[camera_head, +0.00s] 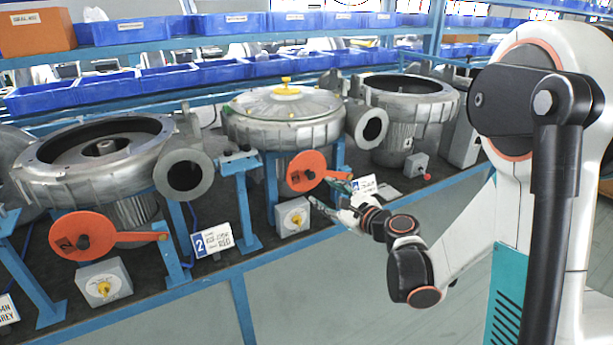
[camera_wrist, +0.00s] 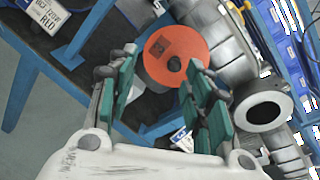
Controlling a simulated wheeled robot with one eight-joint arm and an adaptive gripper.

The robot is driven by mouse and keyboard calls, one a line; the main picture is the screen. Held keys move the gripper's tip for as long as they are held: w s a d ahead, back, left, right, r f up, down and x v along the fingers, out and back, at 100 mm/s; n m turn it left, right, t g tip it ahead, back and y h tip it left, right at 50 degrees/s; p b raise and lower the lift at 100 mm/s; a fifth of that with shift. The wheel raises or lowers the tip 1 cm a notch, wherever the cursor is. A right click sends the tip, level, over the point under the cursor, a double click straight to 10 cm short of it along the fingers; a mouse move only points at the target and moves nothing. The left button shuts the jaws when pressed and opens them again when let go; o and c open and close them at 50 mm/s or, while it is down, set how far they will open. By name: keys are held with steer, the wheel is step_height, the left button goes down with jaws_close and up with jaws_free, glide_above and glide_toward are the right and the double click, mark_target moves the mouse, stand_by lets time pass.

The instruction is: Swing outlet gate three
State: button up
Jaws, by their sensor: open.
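The orange gate disc (camera_head: 306,171) nearest my gripper is at the middle blower, below its lidded housing (camera_head: 285,115). An arm runs from it to the right, partly hidden by my gripper. A round outlet (camera_head: 372,127) up and to the right shows an open, dark mouth, and the disc is apart from it. My gripper (camera_head: 337,197) is just right of and below the disc. In the wrist view, the disc (camera_wrist: 176,52) shows beyond and between the spread green fingers (camera_wrist: 165,88). They are open and appear empty; whether one touches the gate arm cannot be told.
A second orange gate (camera_head: 82,236) is at the left blower, beside its open outlet (camera_head: 183,177). A grey box with a yellow knob (camera_head: 293,217) stands below the middle disc. Blue posts (camera_head: 240,200) and number plates (camera_head: 212,240) line the bench. The floor in front is clear.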

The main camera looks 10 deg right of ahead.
mark_target(313, 177)
steer(key=w+d+f+m+t, duration=0.2)
steer(key=d+f+m, duration=0.2)
steer(key=m, duration=0.2)
steer(key=shift+h, duration=0.4)
steer(key=b+x, duration=0.1)
steer(key=x, duration=0.6)
steer(key=b+x, duration=0.1)
steer(key=x, duration=0.5)
steer(key=shift+w+r+b, duration=0.2)
steer(key=shift+w+b, duration=0.15)
steer(key=shift+w, duration=0.05)
jaws_close()
